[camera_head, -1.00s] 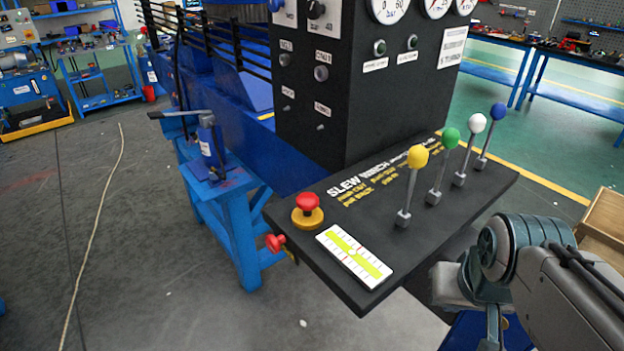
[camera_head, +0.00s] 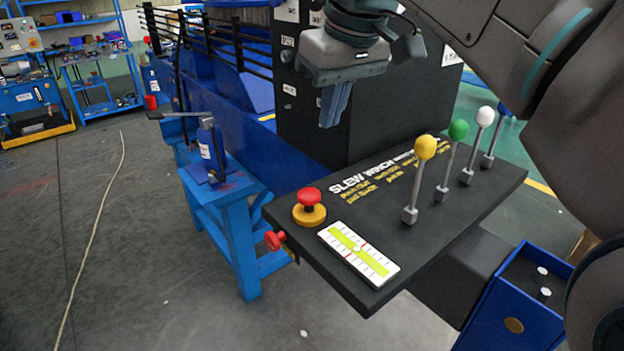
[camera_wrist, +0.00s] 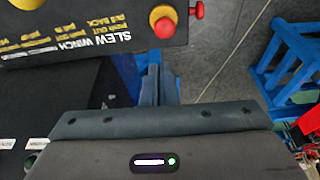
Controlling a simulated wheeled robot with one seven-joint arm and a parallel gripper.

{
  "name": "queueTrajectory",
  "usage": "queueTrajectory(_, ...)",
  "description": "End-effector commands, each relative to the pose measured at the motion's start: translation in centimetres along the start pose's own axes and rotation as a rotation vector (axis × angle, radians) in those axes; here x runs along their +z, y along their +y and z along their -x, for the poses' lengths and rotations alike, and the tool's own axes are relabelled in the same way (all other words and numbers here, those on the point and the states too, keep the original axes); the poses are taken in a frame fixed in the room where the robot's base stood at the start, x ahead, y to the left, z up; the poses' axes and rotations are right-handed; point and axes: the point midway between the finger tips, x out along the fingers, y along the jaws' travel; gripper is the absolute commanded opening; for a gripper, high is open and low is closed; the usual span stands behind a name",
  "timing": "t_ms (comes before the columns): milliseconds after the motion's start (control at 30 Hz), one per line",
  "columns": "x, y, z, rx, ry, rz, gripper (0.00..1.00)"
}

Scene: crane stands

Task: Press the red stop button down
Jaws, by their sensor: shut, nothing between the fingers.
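The red stop button (camera_head: 309,196) is a mushroom cap on a yellow round base, upright at the left end of the black control panel (camera_head: 300,230). In the wrist view the red button (camera_wrist: 164,27) shows near the top edge, right of the "SLEW WINCH" lettering. My gripper (camera_head: 328,124) is above and behind the button in the head view, fingers pointing down, closed together and empty. It is clearly apart from the button. Its closed fingers also show in the wrist view (camera_wrist: 154,72).
A second red knob (camera_head: 274,240) sticks out of the panel's left front edge. A level gauge (camera_head: 358,253) lies right of the button. Yellow (camera_head: 425,148), green, white and blue-topped levers stand further right. A black gauge cabinet (camera_head: 300,125) rises behind. A blue stand (camera_head: 235,215) is left.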

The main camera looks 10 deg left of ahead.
Motion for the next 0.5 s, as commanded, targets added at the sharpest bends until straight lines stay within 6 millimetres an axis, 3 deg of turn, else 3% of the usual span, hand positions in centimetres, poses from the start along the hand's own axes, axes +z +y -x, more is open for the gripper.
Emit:
queueTrajectory(167, -0.92, -0.95, 0.43, -0.010, -0.002, 0.040, 0.00)
queueTrajectory(500, -0.91, -0.96, 0.38, -0.010, -0.001, 0.040, 0.00)
